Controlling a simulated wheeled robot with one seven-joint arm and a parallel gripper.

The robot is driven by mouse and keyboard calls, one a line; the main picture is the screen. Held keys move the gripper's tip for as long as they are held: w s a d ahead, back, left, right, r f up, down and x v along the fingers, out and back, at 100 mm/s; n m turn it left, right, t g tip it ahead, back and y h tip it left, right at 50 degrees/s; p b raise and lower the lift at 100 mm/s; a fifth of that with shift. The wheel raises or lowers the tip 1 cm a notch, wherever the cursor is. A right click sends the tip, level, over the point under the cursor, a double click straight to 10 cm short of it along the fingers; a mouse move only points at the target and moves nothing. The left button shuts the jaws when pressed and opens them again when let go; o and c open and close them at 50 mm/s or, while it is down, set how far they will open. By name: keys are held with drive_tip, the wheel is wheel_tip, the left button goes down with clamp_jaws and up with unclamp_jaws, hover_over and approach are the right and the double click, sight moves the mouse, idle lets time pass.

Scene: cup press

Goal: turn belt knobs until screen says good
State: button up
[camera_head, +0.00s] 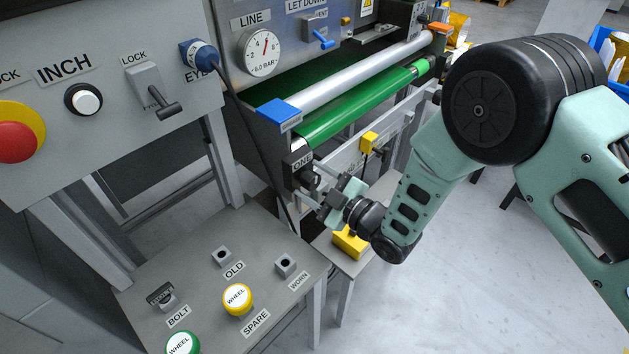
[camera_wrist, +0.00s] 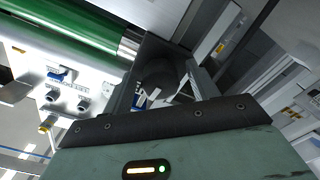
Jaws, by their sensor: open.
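A green belt (camera_head: 345,112) runs across the machine below a pale roller, with a blue block (camera_head: 279,112) at its near end. Under that end is a black part with a label reading ONE (camera_head: 301,162), which appears to be a belt knob mount. My gripper (camera_head: 312,190) is open just below and to the right of this label, with its fingers pointing at the machine. In the wrist view, a dark round part (camera_wrist: 158,72) shows beyond and between the fingers, beside the green belt (camera_wrist: 75,22). I cannot tell whether the fingers touch it. No screen with a readable message is in view.
A grey table (camera_head: 200,290) at the front holds yellow (camera_head: 238,299) and green (camera_head: 182,344) wheels. A control panel (camera_head: 100,80) with a red button stands at left. A yellow block (camera_head: 349,241) lies on a small stand below my gripper. Open floor is at right.

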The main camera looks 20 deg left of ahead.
drive_tip(key=c, duration=1)
drive_tip(key=shift+m, duration=0.3)
drive_tip(key=m+b, duration=0.2)
drive_tip(key=shift+f+m, duration=0.15)
drive_tip(key=shift+m, duration=0.15)
drive_tip(key=shift+m+b, duration=1.6)
drive_tip(key=shift+m, duration=0.9)
drive_tip(key=o, duration=1)
